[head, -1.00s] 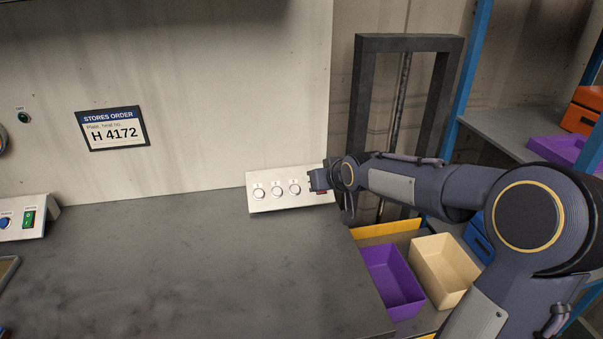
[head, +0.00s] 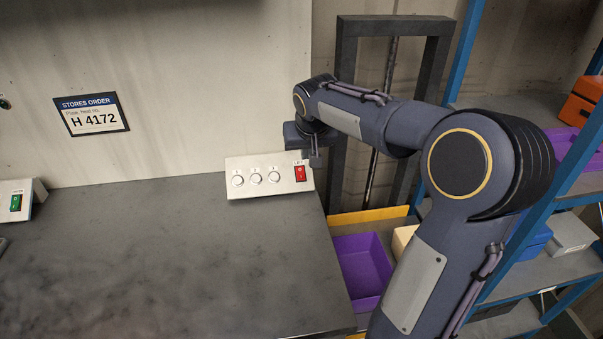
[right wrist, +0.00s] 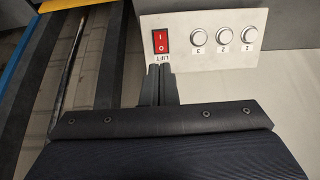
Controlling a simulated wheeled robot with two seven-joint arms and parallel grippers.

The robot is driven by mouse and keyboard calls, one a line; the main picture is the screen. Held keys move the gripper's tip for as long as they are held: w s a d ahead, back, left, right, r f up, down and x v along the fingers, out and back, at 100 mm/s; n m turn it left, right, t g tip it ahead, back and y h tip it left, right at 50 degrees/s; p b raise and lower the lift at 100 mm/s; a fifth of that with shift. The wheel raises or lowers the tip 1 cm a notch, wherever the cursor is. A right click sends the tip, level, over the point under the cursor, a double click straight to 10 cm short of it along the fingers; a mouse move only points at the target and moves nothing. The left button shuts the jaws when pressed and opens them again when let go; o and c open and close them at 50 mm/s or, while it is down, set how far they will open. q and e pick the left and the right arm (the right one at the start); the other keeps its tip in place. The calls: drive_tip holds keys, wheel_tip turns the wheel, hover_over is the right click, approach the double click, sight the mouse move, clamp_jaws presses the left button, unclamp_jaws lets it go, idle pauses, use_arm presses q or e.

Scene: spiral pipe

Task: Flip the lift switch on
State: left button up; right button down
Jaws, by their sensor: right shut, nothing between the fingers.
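The lift switch is a red rocker (head: 300,173) at the right end of a white control panel (head: 245,187) at the back edge of the bench. In the right wrist view the rocker (right wrist: 161,42) shows I and O marks beside an upside-down LIFT label. I cannot tell which side is pressed in. My right gripper (head: 315,162) is shut and empty, just above and beside the switch. In the right wrist view its fingertips (right wrist: 160,70) are close to the LIFT label, apart from the rocker as far as I can see. My left gripper is out of view.
Three round white buttons (head: 256,178) sit left of the switch. A dark frame (head: 342,90) stands behind my right arm. A purple bin (head: 360,268) and a blue shelf rack are right of the bench.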

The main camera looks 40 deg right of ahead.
sight(302, 178)
drive_tip(key=x, duration=1.3)
drive_tip(key=shift+w+f+p, duration=0.15)
drive_tip(key=shift+p, duration=0.25)
drive_tip(key=shift+f+b, duration=0.25)
drive_tip(key=shift+b, duration=0.05)
drive_tip(key=shift+r, duration=0.1)
drive_tip(key=shift+r+p, duration=0.55)
drive_tip(key=shift+r, duration=0.2)
